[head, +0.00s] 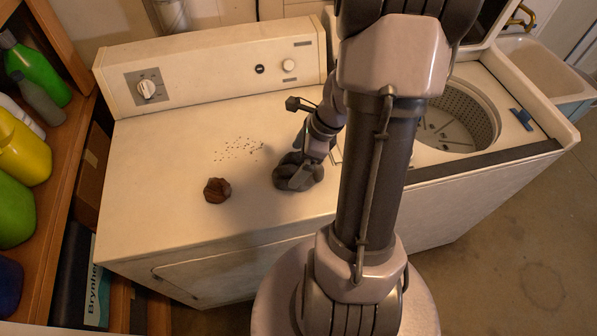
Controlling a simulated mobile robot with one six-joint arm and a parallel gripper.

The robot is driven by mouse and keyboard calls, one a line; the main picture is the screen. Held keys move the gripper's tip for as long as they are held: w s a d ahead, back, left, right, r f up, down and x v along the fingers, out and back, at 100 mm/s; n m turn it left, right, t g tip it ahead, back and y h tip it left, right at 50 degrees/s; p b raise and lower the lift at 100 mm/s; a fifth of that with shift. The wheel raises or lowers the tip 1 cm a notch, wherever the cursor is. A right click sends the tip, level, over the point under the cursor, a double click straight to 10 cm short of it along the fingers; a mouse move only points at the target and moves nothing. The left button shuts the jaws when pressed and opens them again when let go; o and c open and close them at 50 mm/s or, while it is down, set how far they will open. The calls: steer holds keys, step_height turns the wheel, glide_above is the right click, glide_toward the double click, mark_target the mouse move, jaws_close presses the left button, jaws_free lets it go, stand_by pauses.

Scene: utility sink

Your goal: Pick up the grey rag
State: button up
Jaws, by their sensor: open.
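My gripper (298,174) is at the end of my arm, low over the right part of the white dryer top, pointing down. Its dark fingers are open, seen small and partly from behind. My arm hides part of the dryer's right side and the washer's left side.
A brown crumpled lump (217,190) lies left of my gripper, with dark specks (238,148) behind it. The open washer (487,160) stands right, a blue item (522,118) on its rim. Shelves with bottles (38,80) stand left. The dryer's left top (150,200) is clear.

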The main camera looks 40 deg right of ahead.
mark_target(293, 167)
steer(key=x, duration=0.1)
steer(key=b+x, duration=0.1)
steer(key=x, duration=0.2)
steer(key=shift+d+f, duration=0.1)
steer(key=shift+d, duration=0.15)
steer(key=c, duration=1.3)
